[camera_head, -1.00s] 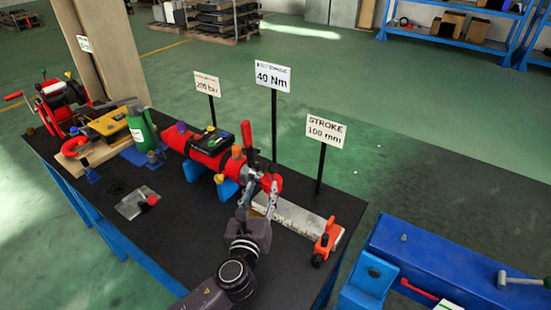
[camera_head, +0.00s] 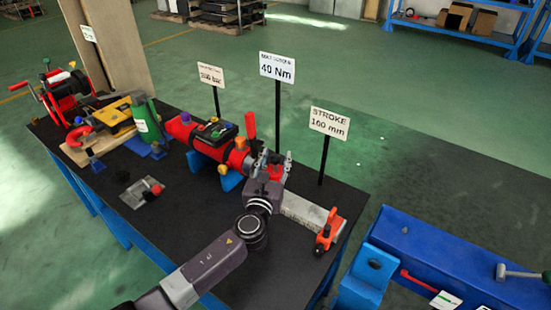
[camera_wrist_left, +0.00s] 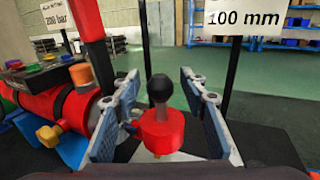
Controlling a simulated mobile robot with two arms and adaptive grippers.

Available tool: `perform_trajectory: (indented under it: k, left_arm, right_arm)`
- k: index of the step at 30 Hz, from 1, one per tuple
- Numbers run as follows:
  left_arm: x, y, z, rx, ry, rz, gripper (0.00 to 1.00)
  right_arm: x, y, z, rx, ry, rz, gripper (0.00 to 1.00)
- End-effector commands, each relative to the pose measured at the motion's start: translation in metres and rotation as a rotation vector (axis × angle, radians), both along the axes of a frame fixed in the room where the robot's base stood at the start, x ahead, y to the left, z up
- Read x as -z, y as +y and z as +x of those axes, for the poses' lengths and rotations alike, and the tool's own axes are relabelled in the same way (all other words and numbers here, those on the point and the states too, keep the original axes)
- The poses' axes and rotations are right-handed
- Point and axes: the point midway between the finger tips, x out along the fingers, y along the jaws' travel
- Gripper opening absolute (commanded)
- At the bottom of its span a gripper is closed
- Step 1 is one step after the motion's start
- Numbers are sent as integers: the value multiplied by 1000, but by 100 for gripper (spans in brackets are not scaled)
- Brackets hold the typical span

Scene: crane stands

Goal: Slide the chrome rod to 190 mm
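The red cylinder (camera_head: 210,142) lies on the black-topped bench, and its red body also shows at the left of the left wrist view (camera_wrist_left: 55,103). My left gripper (camera_head: 273,166) is at the cylinder's right end and covers the chrome rod in the head view. In the wrist view the left gripper (camera_wrist_left: 163,112) is open, its fingers on either side of a red block (camera_wrist_left: 160,132) topped by a black ball knob (camera_wrist_left: 160,88). Gaps show on both sides of the knob. The grey scale (camera_head: 305,211) runs right from the gripper. The stroke sign (camera_head: 329,123) reads 100 mm. My right gripper is out of view.
An orange end piece (camera_head: 327,232) stands at the scale's right end. Sign posts stand behind the cylinder, including the 40 Nm sign (camera_head: 277,67). A small metal plate (camera_head: 142,193) lies at the front left. A blue bench (camera_head: 450,262) is at right.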

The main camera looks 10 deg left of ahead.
Motion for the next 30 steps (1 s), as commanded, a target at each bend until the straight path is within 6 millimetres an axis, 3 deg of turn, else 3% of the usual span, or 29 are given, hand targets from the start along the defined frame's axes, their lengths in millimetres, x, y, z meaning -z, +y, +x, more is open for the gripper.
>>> perform_trajectory:
  k: [4,14,25,30]
  left_arm:
    - [0,0,0,0,0,-1,37]
    - [0,0,0,0,0,-1,1]
    - [0,-4,-2,0,1,-2,0]
    - [0,-28,-12,6,3,-6,0]
  right_arm:
    - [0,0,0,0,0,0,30]
    - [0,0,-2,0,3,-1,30]
    - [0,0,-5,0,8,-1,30]
    - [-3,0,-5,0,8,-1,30]
